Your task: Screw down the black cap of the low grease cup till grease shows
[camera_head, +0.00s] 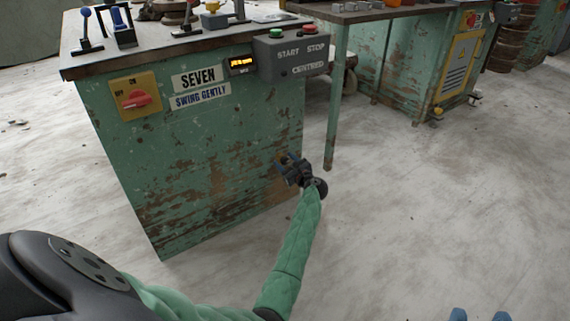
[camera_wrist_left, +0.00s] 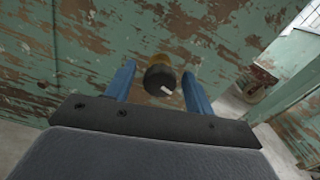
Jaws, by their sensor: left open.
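The grease cup's black cap (camera_wrist_left: 160,79) shows in the left wrist view, with a white mark on its face and a brass-coloured body (camera_wrist_left: 158,60) behind it against the worn green panel. My left gripper (camera_wrist_left: 157,90) is open, its blue fingers to the left and right of the cap with gaps on both sides. I cannot tell how far along the cap the fingertips reach. In the head view my left gripper (camera_head: 287,161) is low at the cabinet's right side and largely hides the cup. No grease can be made out. My right gripper (camera_head: 479,314) shows only blue fingertips, spread apart, at the bottom edge.
The green cabinet (camera_head: 200,150) carries a yellow switch plate with a red knob (camera_head: 137,99), SEVEN and SWING GENTLY labels, and a START/STOP box (camera_head: 291,52). A green table leg (camera_head: 334,110) stands just right of my left gripper. The floor at right is clear.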

